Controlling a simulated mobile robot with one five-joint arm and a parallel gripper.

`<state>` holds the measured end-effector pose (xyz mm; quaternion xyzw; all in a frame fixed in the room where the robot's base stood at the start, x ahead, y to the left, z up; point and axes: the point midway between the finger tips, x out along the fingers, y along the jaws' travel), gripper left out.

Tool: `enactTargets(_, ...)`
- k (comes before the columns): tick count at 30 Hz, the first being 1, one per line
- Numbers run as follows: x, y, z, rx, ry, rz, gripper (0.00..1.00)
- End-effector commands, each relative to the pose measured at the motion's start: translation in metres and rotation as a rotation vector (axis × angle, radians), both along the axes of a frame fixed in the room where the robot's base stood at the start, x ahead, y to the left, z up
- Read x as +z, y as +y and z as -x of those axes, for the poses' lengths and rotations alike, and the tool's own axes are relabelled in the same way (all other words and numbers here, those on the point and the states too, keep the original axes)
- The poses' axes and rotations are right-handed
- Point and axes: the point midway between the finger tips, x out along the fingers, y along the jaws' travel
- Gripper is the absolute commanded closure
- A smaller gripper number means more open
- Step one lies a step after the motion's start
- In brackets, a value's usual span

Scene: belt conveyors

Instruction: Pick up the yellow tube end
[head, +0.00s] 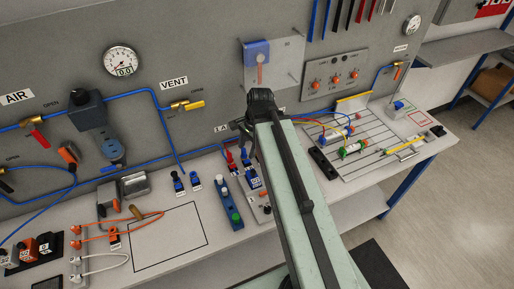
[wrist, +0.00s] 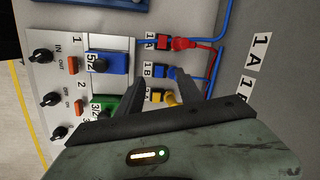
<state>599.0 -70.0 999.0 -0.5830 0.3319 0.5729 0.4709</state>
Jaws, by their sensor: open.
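The yellow tube end (wrist: 173,98) shows in the wrist view, low in a column of fittings and partly covered by my right-hand finger. I cannot make it out in the head view. In the head view my gripper (head: 240,128) is over the bench near the wall panel.
A valve panel (wrist: 72,65) with black knobs, a blue 5/2 block (wrist: 107,62) and a green 3/2 block (wrist: 92,106) lies left of the fittings. Blue tubing (wrist: 224,30) runs at the right.

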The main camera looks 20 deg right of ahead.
Motion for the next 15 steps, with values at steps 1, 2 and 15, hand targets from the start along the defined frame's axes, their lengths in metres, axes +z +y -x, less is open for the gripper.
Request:
enactTargets(1, 0.000, -0.018, -0.004, -0.216, 0.005, -0.051, 0.57)
enactTargets(2, 0.001, -0.026, -0.006, -0.349, 0.012, -0.085, 0.57)
enactTargets(15, 0.010, -0.080, -0.016, -1.202, 0.092, -0.349, 0.57)
